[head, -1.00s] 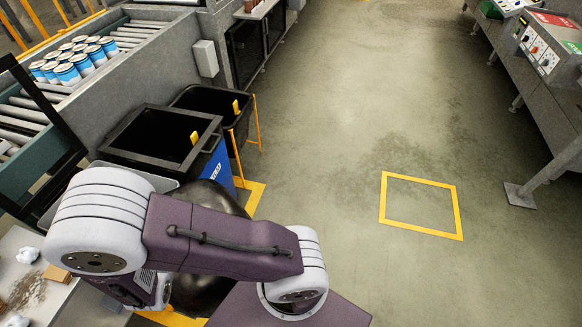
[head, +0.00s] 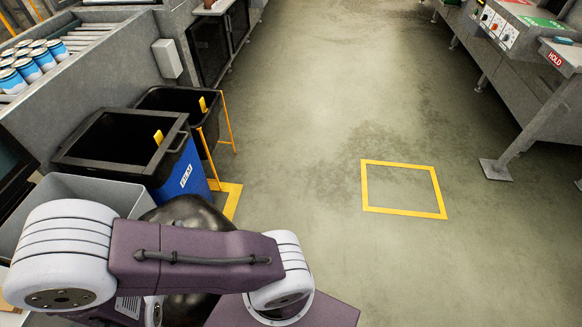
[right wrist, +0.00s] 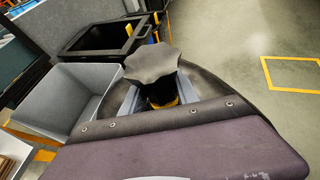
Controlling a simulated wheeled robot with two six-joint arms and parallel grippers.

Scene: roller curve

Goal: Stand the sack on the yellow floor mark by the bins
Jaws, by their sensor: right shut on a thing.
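The sack is black and shiny. In the head view its rounded body (head: 190,212) shows behind my arm, and its lower part is hidden. In the right wrist view its gathered top (right wrist: 153,65) stands up above my right gripper (right wrist: 160,96), which is shut on the neck. A yellow band shows at the neck. I cannot tell whether the sack touches the floor. A yellow floor mark (head: 231,207) shows partly beside the bins, just right of the sack. A separate yellow square outline (head: 405,213) lies on open floor to the right. My left gripper is not in view.
A black-topped blue bin (head: 180,172) and a black bin (head: 215,106) in an orange frame stand behind the sack. A grey open container (head: 92,188) is left of it. A conveyor with cans (head: 42,56) is upper left. Machines (head: 530,60) line the right; the aisle is clear.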

